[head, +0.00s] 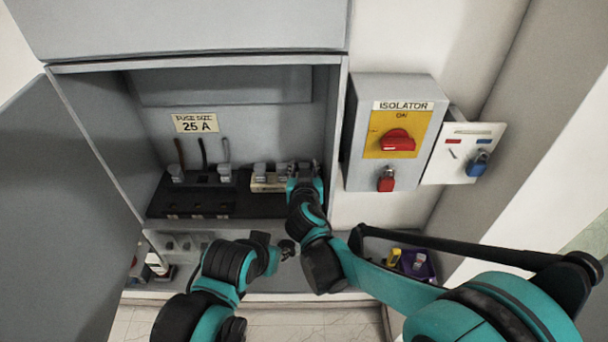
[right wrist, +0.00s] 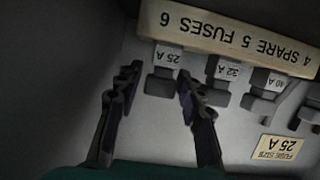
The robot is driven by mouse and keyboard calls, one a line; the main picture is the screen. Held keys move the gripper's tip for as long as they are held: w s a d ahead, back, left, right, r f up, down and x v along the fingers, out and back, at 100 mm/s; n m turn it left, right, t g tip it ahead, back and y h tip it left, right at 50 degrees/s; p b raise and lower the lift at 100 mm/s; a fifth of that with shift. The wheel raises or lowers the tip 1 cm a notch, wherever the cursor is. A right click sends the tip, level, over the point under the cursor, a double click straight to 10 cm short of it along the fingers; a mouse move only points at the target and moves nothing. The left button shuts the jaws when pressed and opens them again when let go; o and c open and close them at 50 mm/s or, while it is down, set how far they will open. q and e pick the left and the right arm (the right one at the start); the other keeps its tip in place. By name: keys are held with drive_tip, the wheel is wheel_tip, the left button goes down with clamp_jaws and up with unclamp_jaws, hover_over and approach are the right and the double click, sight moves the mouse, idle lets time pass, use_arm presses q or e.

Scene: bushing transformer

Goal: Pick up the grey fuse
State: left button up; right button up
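Grey fuses hang in a row on a cream spare-fuse rail (head: 270,187) inside the open cabinet. In the right wrist view, which is upside down, a grey fuse (right wrist: 162,86) labelled 25 A lies between my right gripper's fingertips. Grey fuses labelled 32 A (right wrist: 222,98) and 40 A (right wrist: 262,103) hang to its right. My right gripper (right wrist: 157,74) is open, its fingers apart on either side of the 25 A fuse. In the head view my right gripper (head: 305,172) covers the rail's right end. My left gripper (head: 288,248) is low, in front of the cabinet; its fingers are too small to judge.
A black fuse base (head: 200,203) with more grey fuses is left of the rail, below a 25 A label (head: 196,122). The cabinet's right wall is close to my right gripper. An isolator box (head: 392,130) with a red switch and padlock is on the right.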

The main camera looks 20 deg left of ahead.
clamp_jaws()
drive_tip(key=shift+r, duration=0.45)
drive_tip(key=r, duration=0.1)
drive_tip(key=s+r, duration=0.1)
drive_tip(key=shift+s+d+r, duration=0.1)
drive_tip(key=shift+r, duration=0.2)
drive_tip(key=s+d, duration=0.2)
drive_tip(key=s, duration=0.6)
drive_tip(key=s+d, duration=0.3)
drive_tip(key=s, duration=0.5)
wheel_tip(320, 180, up, 5)
drive_tip(key=p, duration=0.4)
drive_tip(key=shift+s+a+f, duration=0.1)
drive_tip(key=shift+f, duration=0.05)
